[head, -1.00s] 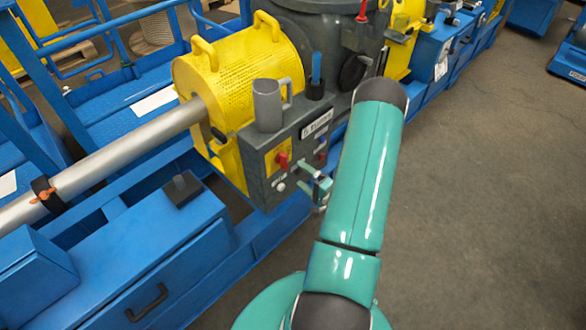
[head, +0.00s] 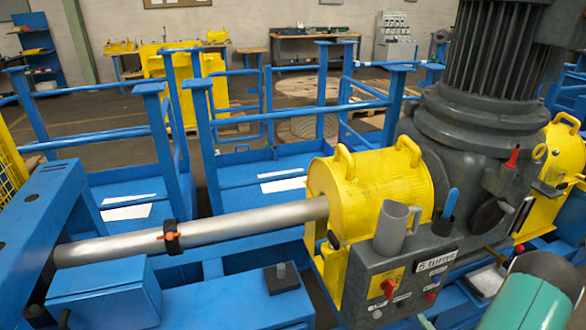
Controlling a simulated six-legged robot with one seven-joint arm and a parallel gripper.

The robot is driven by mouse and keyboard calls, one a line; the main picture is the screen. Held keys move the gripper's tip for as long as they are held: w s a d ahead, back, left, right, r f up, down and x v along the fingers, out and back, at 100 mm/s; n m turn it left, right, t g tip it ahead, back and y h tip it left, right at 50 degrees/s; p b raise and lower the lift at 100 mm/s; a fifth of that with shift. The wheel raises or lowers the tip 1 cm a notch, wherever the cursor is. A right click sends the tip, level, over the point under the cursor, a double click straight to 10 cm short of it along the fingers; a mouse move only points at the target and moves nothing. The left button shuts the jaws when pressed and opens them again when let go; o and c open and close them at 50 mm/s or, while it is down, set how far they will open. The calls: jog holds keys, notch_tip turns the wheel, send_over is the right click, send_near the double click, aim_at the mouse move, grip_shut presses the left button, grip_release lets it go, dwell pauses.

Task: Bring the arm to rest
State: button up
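My arm's teal link with a dark end shows at the lower right in the head view. Only a small teal bit of what looks like my gripper (head: 425,323) shows at the bottom edge, in front of the grey control box (head: 415,275). Its fingers are cut off by the frame, so I cannot tell whether it is open or shut, or whether it touches the box. The box has a red knob (head: 388,288), a small white button (head: 376,313) and a label reading "5 turns".
A grey mug (head: 390,230) and a cup with a blue-handled tool (head: 449,205) stand on the box. Beside it are a yellow perforated guard (head: 370,190), a metal shaft (head: 220,222) and a large dark motor (head: 490,100). Blue railings (head: 300,110) stand behind.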

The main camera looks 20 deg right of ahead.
jog(key=w+a+r+n+g+y, duration=0.4)
jog(key=a+r+n+g+y, duration=0.15)
jog(key=a+r, duration=0.4)
jog(key=w+a+r+n+g+y, duration=0.3)
jog(key=a+r+n+g+y, duration=0.3)
jog(key=a+r, duration=0.4)
jog(key=s+a+r+n+h, duration=0.3)
jog(key=a+r+h, duration=0.3)
jog(key=r, duration=0.2)
jog(key=s+a+r+n+h, duration=0.3)
jog(key=s+a+r+h, duration=0.3)
jog(key=r, duration=0.2)
jog(key=shift+s+g, duration=0.3)
jog(key=shift+g, duration=0.15)
jog(key=shift+c, duration=0.2)
